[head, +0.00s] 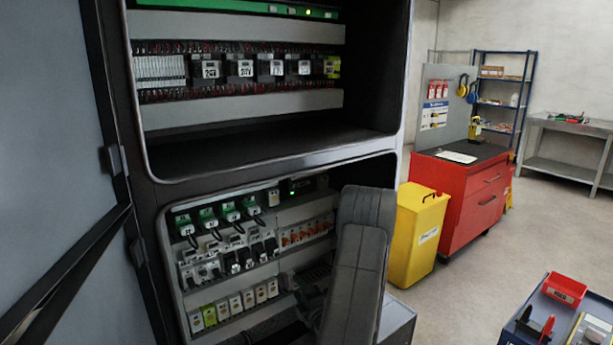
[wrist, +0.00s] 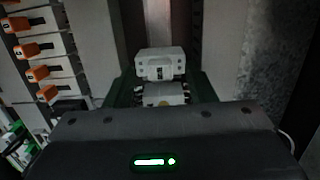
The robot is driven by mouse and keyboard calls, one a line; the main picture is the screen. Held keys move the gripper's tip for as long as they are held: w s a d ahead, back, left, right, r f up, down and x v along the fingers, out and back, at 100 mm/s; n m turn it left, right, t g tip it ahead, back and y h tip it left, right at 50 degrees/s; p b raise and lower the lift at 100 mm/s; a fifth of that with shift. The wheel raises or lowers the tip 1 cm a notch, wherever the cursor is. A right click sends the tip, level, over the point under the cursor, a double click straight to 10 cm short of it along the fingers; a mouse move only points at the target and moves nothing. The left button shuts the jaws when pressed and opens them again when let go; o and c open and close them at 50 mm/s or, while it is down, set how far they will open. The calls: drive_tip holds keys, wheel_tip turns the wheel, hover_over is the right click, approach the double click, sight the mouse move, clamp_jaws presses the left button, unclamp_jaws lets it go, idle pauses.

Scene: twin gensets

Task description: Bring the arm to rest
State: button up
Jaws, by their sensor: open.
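My arm (head: 357,262) reaches into the lower bay of the open cabinet (head: 160,215) in the head view. Its end is hidden there behind the arm's grey links. In the wrist view my gripper (wrist: 162,88) shows as a dark housing with a lit green strip along the bottom. Its jaws are open. A pale grey-white module (wrist: 160,64) stands just beyond, in line with the gap between the jaws. I cannot tell how close the jaws are to it.
Orange-levered breakers (wrist: 38,48) line the left of the wrist view; a grey metal wall (wrist: 262,50) is at right. In the head view, the cabinet door (head: 55,150) stands open at left. A yellow bin (head: 417,232), red tool cabinet (head: 462,190) and blue-edged cart (head: 545,310) stand right.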

drive_tip(key=b+v, duration=0.2)
drive_tip(key=v, duration=1.1)
drive_tip(key=p+x, duration=0.2)
drive_tip(key=x, duration=1.2)
drive_tip(key=shift+s+r, duration=0.1)
drive_tip(key=p+v, duration=0.1)
drive_tip(key=v, duration=0.3)
drive_tip(key=shift+d+p, duration=0.25)
drive_tip(key=shift+p, duration=0.05)
